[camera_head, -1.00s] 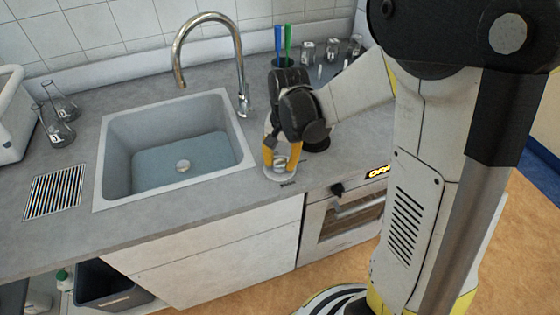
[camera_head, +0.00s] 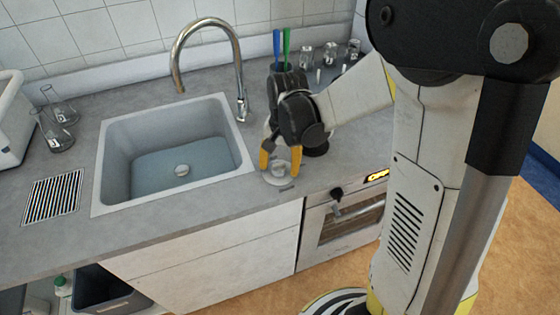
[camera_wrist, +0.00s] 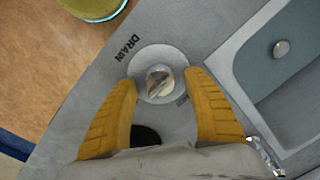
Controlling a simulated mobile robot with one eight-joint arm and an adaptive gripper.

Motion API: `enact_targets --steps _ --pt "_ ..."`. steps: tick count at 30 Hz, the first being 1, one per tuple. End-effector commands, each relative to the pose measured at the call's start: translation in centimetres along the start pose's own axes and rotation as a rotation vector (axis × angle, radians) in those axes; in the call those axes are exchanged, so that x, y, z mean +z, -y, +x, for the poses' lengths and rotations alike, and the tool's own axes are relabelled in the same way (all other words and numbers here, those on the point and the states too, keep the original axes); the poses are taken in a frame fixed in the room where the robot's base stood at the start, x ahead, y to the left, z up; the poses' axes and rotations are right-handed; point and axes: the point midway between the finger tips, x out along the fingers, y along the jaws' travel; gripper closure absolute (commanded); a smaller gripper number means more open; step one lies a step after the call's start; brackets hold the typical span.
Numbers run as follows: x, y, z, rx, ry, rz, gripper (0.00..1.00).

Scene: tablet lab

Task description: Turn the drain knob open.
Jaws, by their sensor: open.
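The drain knob (camera_wrist: 160,82) is a small metal knob on a round pale plate (camera_wrist: 148,60) set in the grey counter, with the word DRAIN printed beside it. In the head view the knob plate (camera_head: 279,180) lies just right of the sink, partly hidden by my gripper (camera_head: 281,165). In the wrist view my gripper (camera_wrist: 163,95) is open, its two yellow fingers on either side of the knob. Whether they touch it I cannot tell. The sink (camera_head: 178,150) holds some water over a round drain (camera_head: 182,170).
A curved metal faucet (camera_head: 210,28) stands behind the sink. A cup of pens (camera_head: 283,70) and glass jars (camera_head: 330,52) stand behind my arm. Glass flasks (camera_head: 58,135) and a vent grille (camera_head: 52,194) are left of the sink. An oven (camera_head: 342,225) sits below the counter.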

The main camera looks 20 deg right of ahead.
Motion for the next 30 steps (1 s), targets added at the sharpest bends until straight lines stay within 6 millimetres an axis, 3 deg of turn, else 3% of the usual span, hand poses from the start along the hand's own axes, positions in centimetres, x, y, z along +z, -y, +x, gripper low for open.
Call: enact_targets --steps 5,12,18,30 --pt "0.0 0.0 -2.3 0.000 0.000 0.000 0.42" --pt "0.0 0.0 -7.7 0.000 0.000 0.000 0.42" --pt "0.0 0.0 -10.9 0.000 0.000 0.000 0.42" --pt "0.0 0.0 -11.9 0.000 0.000 0.001 0.42"
